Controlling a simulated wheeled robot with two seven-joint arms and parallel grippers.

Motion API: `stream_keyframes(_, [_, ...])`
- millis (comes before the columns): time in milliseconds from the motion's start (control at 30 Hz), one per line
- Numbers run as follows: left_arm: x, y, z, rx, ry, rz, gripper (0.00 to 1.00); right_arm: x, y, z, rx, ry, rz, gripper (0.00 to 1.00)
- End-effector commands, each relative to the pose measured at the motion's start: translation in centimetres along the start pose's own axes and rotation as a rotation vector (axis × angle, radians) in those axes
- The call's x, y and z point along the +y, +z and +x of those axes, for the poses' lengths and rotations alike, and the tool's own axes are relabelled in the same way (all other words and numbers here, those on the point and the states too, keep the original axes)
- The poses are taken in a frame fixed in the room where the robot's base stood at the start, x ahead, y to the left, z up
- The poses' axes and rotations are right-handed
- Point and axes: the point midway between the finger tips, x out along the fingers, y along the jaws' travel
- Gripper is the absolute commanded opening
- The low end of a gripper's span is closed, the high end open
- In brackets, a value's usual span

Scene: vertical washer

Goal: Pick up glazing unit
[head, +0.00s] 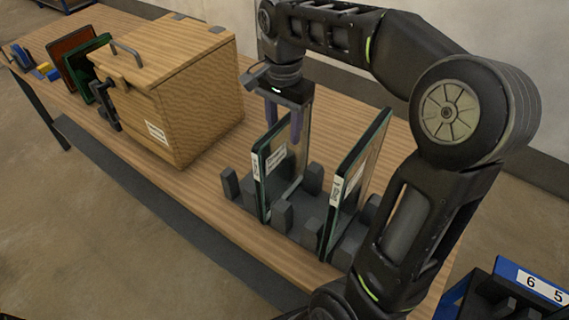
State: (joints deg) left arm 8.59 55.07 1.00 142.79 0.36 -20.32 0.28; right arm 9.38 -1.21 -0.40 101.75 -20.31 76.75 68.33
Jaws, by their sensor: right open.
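Two glazing units stand upright in a dark slotted rack (285,222) on the wooden table. The left glazing unit (270,180) and the right glazing unit (345,195) are clear panes with dark greenish edges and white labels. My right gripper (285,125) points down at the top of the left glazing unit. Its fingers are open, and the pane's upper edge shows close to them. I cannot tell whether they touch the glass. My left gripper is not in view.
A wooden box (175,90) with a handle and latch stands left of the rack. Red and green panels (80,65) stand beyond it. A blue-edged numbered rack (510,290) is at the lower right. Bare table (185,185) lies in front of the box.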

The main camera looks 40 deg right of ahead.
Motion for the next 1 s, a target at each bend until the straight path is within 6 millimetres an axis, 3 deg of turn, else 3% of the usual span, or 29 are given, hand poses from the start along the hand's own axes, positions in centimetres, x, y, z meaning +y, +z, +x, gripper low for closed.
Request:
stream_keyframes(367, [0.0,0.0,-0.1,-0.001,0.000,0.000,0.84,0.0,0.0,0.5,0.000,0.001,0.000,0.44])
stream_keyframes(733, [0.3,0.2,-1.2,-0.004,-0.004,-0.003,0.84,0.0,-0.1,5.1,-0.001,0.003,0.000,0.44])
stream_keyframes(1000, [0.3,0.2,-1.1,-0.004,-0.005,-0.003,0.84,0.0,-0.2,5.6,0.000,0.000,0.000,0.44])
